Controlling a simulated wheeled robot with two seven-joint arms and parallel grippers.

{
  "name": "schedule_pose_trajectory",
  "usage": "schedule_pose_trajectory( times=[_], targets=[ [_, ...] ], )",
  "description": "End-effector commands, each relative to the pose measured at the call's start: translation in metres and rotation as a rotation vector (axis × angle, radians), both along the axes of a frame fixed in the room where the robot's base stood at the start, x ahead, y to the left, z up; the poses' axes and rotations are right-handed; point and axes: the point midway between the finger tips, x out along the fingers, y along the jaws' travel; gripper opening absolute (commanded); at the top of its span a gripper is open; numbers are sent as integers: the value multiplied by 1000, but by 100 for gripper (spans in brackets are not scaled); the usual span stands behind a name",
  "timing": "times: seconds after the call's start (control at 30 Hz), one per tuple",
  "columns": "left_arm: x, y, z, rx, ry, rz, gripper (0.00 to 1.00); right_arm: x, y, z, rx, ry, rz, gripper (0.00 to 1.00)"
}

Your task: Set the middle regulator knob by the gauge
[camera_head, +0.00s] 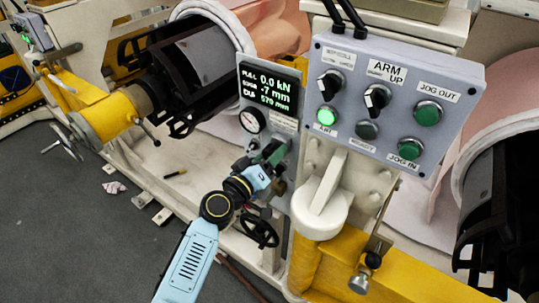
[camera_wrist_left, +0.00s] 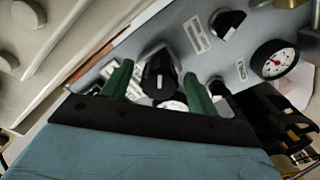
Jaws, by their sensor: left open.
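My left gripper (camera_head: 270,153) is at the small grey panel below the display in the head view. In the left wrist view its two green fingers (camera_wrist_left: 158,88) are apart, one on each side of a black knob (camera_wrist_left: 159,72) with a white mark. I cannot tell whether they touch it. Another black knob (camera_wrist_left: 228,22) is up and to the right, and a part-hidden dark one (camera_wrist_left: 216,86) is beside the right finger. The round white gauge (camera_wrist_left: 274,60) with a red needle is at the right; it also shows in the head view (camera_head: 252,120). My right gripper is out of view.
A display (camera_head: 269,88) reads 0.0 kN, -7 mm and 570 mm. A grey control box (camera_head: 395,95) with switches and green buttons stands close to the right. A yellow beam (camera_head: 420,265) runs along the lower right.

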Motion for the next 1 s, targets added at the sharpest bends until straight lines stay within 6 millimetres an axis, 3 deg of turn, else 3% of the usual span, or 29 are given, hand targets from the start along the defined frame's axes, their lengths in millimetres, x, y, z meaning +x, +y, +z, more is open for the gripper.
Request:
schedule_pose_trajectory(
  times=[0.23, 0.6, 1.0],
  targets=[
    [1, 0, 0, 0, -1, 1, 59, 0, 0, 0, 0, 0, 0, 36],
    [1, 0, 0, 0, 1, 1, 15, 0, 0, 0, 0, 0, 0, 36],
    [0, 0, 0, -89, 58, 1, 15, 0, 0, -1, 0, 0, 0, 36]
  ],
)
